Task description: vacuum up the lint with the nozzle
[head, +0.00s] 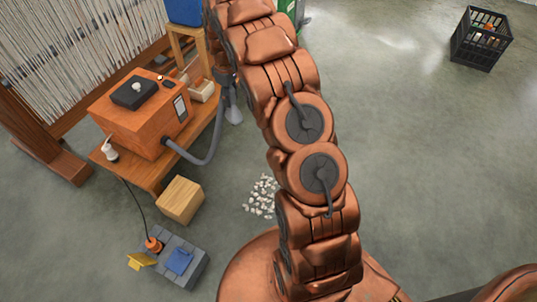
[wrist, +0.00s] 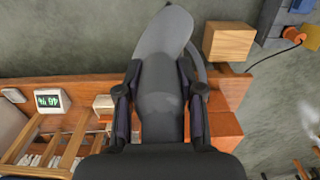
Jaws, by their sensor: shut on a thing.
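A patch of white lint bits (head: 261,195) lies on the grey floor, left of my arm in the head view. My gripper (wrist: 157,75) is shut on the grey vacuum nozzle (wrist: 165,35), one finger on each side of it. In the head view the nozzle (head: 234,115) hangs by the right edge of the bench, up and left of the lint and apart from it. My gripper (head: 226,82) shows there only in part beside my arm. A grey hose (head: 205,157) curves from the orange-brown box (head: 140,112) toward the nozzle. No lint shows in the wrist view.
The wooden bench (head: 150,178) carries the box and a small white bottle (head: 110,151). A wooden block (head: 180,199) and a grey tray (head: 196,270) with a blue item stand on the floor. A black crate (head: 481,50) is far right. The floor between is open.

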